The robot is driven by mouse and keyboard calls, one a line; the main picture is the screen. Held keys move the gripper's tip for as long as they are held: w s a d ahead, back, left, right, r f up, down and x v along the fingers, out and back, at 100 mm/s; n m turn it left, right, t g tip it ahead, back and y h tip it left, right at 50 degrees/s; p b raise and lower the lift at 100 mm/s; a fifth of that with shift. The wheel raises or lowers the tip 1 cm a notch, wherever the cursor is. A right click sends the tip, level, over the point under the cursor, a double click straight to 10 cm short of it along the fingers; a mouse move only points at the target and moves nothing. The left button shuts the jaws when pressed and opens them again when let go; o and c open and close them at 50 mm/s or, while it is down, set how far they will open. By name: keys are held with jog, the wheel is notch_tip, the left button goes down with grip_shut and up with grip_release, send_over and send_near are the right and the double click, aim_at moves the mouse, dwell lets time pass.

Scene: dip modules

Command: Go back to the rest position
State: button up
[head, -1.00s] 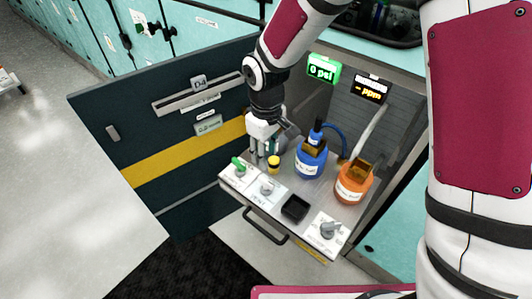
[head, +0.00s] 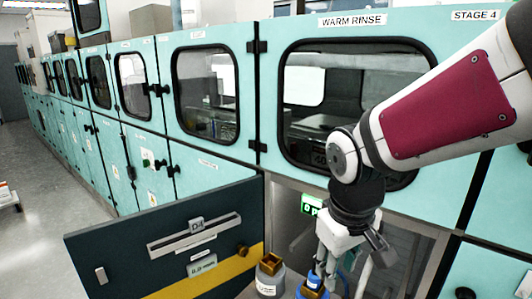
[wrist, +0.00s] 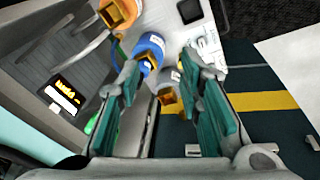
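My gripper (head: 340,262) is in the lower right of the head view, pointing down in front of the open compartment. In the wrist view its two green-padded fingers (wrist: 162,65) stand apart with nothing held between them. A grey bottle with a gold-coloured cap (head: 270,278) stands below and to the left of the gripper. It also shows beyond the gap between the fingers in the wrist view (wrist: 170,98).
The dark door (head: 125,250) with a yellow stripe stands open at left. Teal cabinets with windows (head: 350,95) rise behind my arm. An orange bottle (wrist: 118,12), a black tray (wrist: 190,10) and an amber display (wrist: 68,100) show in the wrist view.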

jog(key=s+d+r+m+t, duration=0.1)
jog(key=s+d+r+m, duration=0.1)
jog(key=s, duration=0.5)
jog(key=s+d+r+m+t, duration=0.1)
jog(key=s+d+r+m, duration=0.2)
jog(key=s, duration=0.5)
jog(key=shift+d+r+y+p, duration=0.3)
jog(key=shift+d+r+p, duration=0.1)
jog(key=shift+d+r, duration=0.45)
